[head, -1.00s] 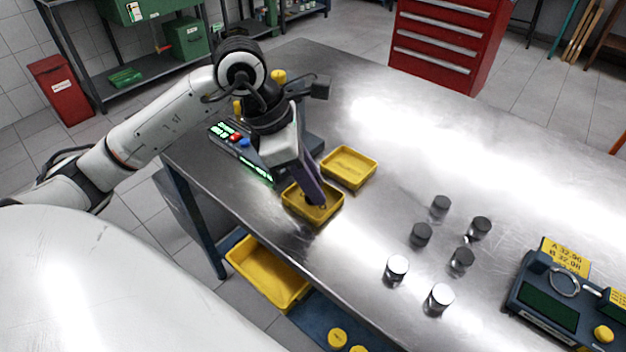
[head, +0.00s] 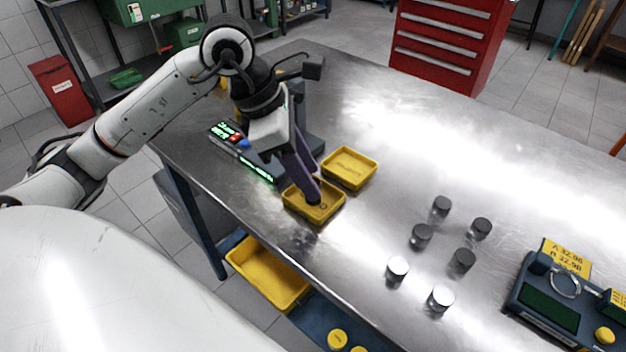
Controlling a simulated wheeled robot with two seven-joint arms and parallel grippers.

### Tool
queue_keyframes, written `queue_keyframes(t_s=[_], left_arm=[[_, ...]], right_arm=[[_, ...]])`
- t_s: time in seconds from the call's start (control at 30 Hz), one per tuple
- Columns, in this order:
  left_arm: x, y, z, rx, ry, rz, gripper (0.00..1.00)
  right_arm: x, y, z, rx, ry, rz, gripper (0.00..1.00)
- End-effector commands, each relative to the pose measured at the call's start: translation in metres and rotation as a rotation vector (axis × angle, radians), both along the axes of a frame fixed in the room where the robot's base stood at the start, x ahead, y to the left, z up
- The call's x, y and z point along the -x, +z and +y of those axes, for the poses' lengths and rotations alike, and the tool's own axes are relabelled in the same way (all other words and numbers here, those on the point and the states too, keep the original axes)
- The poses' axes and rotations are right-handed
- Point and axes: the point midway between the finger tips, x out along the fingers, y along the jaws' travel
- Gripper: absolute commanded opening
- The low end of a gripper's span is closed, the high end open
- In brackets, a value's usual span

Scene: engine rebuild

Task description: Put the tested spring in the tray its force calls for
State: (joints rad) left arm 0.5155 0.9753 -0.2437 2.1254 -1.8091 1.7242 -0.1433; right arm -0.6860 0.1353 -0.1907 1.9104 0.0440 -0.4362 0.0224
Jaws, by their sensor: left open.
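The near yellow tray (head: 298,208) sits at the table's front left edge. The far yellow tray (head: 349,168) stands just behind it, with lettering on its floor and no spring visible in it. My left gripper (head: 315,197) points down into the near tray and is open. A small dark ring-like shape lies on that tray's floor beside the fingertips; I cannot tell whether it is the spring. The spring tester (head: 258,172), with lit green readouts too small to read, stands left of the trays, partly hidden by my left gripper. My right gripper is out of view.
Several metal cylinders (head: 421,236) stand mid-table, right of the trays. A dark gauge unit (head: 548,304) with yellow labels sits at the right. A larger yellow bin (head: 268,275) is on the shelf below. The table's back middle is clear.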

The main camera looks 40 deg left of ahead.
Motion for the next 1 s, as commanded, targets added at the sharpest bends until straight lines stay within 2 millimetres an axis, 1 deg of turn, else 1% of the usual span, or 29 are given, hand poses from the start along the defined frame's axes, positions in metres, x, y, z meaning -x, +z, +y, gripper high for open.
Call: queue_keyframes(t_s=[0.03, 0.2, 0.3, 0.4, 0.6, 1.0], left_arm=[[0.002, 0.012, 0.005, -0.004, 0.001, -0.006, 0.41], [0.011, 0.047, 0.015, -0.003, 0.002, -0.005, 0.41], [0.016, 0.063, 0.02, -0.003, 0.001, -0.005, 0.41], [0.019, 0.075, 0.024, -0.001, 0.0, -0.003, 0.41], [0.023, 0.084, 0.026, 0.0, 0.0, 0.0, 0.41], [0.023, 0.083, 0.026, 0.001, 0.0, 0.001, 0.41]], right_arm=[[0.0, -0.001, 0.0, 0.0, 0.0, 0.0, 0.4], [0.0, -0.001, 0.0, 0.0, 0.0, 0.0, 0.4], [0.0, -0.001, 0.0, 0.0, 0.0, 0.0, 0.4], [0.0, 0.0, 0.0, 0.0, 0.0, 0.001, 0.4], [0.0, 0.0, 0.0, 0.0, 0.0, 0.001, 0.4], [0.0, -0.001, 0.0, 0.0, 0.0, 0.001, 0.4]])
